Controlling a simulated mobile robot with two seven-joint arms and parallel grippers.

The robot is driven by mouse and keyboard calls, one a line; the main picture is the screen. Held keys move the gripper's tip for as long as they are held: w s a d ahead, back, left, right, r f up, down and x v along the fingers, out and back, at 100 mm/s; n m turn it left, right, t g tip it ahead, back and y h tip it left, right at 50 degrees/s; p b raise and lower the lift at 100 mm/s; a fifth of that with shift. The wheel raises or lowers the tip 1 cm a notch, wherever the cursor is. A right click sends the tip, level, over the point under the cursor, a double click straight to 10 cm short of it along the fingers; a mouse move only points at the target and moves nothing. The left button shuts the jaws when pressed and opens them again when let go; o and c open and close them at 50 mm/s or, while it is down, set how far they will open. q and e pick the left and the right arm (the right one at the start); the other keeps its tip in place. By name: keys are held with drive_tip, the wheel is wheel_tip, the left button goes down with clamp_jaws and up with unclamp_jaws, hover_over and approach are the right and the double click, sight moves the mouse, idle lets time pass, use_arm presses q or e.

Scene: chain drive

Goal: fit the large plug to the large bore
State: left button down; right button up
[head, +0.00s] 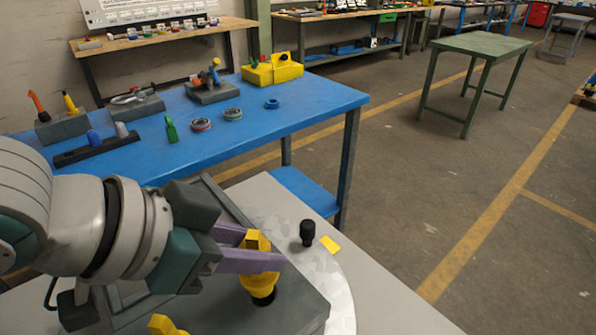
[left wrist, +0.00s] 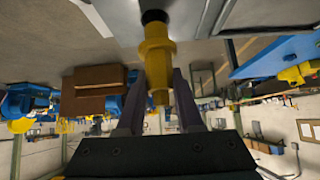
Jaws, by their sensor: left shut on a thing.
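A yellow stepped plug (head: 257,243) with a black lower end (head: 263,297) stands between the purple fingers of my left gripper (head: 260,250), which is shut on it. I take it for the large plug. Its black end is at the top of a grey block (head: 225,302). In the left wrist view the yellow plug (left wrist: 156,62) lies between the fingers (left wrist: 157,95), its black end (left wrist: 153,17) toward the grey surface. I cannot tell whether that end is in a bore or just above the block; no open large bore shows. My right gripper is not in view.
Another yellow piece (head: 165,325) shows at the bottom edge. A blue table (head: 250,125) with several tools stands behind.

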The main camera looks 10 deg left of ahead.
use_arm(q)
drive_tip(key=shift+p, duration=0.35)
drive_tip(key=shift+p, duration=0.6)
idle(1.1)
drive_tip(key=shift+f+b, duration=1.35)
drive_tip(key=shift+f, duration=0.65)
drive_tip(key=shift+c, duration=2.4)
unclamp_jaws()
drive_tip(key=p+v, duration=0.1)
drive_tip(key=v, duration=0.9)
